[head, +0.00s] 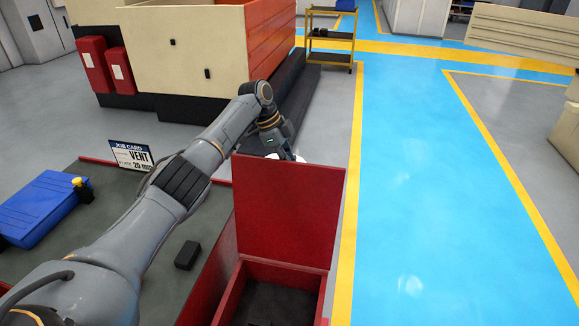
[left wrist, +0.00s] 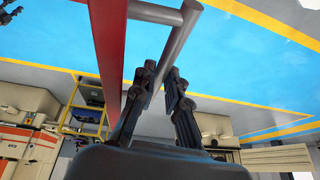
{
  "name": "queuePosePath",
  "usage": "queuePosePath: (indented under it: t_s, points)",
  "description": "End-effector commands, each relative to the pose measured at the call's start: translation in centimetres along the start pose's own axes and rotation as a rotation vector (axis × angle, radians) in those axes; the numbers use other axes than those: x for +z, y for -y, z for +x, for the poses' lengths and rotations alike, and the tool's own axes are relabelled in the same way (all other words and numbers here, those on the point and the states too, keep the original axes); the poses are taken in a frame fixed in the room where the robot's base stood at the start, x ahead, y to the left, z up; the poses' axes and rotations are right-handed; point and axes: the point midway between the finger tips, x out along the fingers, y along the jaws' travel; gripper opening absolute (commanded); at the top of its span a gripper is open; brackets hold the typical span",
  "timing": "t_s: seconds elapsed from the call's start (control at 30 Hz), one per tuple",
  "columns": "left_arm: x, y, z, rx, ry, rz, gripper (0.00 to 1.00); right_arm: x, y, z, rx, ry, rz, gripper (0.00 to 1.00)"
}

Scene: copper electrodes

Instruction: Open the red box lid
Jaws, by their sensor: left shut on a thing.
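The red box (head: 228,298) stands at the lower middle of the head view, with its dark inside showing. Its red lid (head: 290,210) stands about upright at the far side of the opening. My left arm reaches past the lid, and my left gripper (left wrist: 162,84) is behind it, partly hidden in the head view. In the left wrist view the fingers are shut on a grey bar handle (left wrist: 172,52), which joins the red lid's edge (left wrist: 108,40). My right gripper is in neither view.
The bench's dark top (head: 125,225) holds a blue case (head: 45,205), a small black block (head: 187,255) and a job card (head: 132,155). A large cream and red crate (head: 185,55) stands behind. Blue floor (head: 430,190) lies open at right.

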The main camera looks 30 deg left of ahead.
Motion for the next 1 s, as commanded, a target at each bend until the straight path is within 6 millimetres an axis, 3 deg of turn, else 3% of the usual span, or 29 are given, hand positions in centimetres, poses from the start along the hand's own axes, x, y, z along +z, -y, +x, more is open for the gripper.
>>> queuePosePath:
  t_s: [0.03,0.47,0.5,0.53,1.0]
  points:
    - [0.54,-0.59,1.28,0.025,0.011,-0.005,0.00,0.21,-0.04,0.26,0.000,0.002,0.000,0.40]
    - [0.60,-0.53,1.27,0.027,0.010,-0.006,0.00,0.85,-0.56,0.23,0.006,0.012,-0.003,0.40]
    - [0.60,-0.54,1.26,0.027,0.010,-0.006,0.15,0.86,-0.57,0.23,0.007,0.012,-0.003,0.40]
    - [0.60,-0.53,1.25,0.026,0.010,-0.006,0.21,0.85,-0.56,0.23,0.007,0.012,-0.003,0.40]
    - [0.36,-0.15,0.44,0.012,0.003,-0.005,0.21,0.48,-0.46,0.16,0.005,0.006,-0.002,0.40]
